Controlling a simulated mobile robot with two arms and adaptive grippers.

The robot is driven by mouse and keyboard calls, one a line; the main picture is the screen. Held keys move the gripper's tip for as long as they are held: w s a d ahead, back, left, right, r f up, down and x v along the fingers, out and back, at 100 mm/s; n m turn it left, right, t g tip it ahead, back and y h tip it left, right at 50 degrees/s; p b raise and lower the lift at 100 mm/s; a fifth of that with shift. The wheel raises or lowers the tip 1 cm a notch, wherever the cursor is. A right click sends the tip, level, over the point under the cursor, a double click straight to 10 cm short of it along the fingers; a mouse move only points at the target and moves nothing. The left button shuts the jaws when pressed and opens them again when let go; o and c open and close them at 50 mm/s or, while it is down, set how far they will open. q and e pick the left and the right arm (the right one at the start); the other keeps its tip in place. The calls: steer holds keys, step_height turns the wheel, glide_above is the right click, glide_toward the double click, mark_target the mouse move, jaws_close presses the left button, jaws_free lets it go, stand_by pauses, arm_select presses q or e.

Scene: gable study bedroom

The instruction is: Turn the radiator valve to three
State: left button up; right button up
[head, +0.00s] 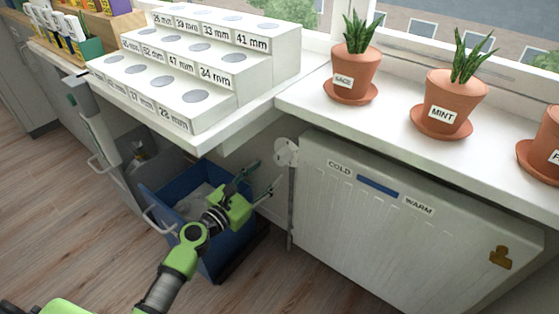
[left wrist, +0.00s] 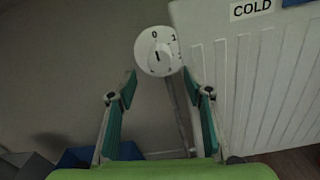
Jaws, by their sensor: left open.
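The radiator valve (head: 286,151) is a round white knob at the upper left end of the white radiator (head: 390,235). In the left wrist view the valve (left wrist: 158,50) faces me, with a 0 at its top and a 1 to the right of it. A dark mark shows on its face; the other markings are too small to read. My left gripper (head: 266,172) is open and empty, just below and left of the valve. In the left wrist view its fingertips (left wrist: 159,80) are spread at the knob's lower edge, apart from it as far as I can tell.
A blue bin (head: 235,245) stands under my left gripper. A white sill with potted plants, one labelled MINT (head: 455,100), overhangs the radiator. A white stepped stand (head: 200,65) is on the counter at left. COLD and WARM labels mark the radiator.

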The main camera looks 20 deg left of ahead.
mark_target(279, 162)
arm_select(q)
steer(key=x, duration=0.6)
steer(key=shift+w+d+b, duration=0.2)
steer(key=shift+w+b, duration=0.1)
steer(key=shift+w, duration=0.35)
arm_select(e)
steer(key=shift+t, duration=0.9)
steer(key=shift+w+a+r, duration=0.15)
steer(key=shift+w, duration=0.5)
steer(key=shift+w+a+r, duration=0.1)
steer(key=shift+w+a, duration=0.1)
steer(key=shift+w, duration=0.4)
steer(key=shift+w+a+r, duration=0.15)
steer(key=shift+w, duration=0.5)
arm_select(q)
steer(key=c, duration=1.1)
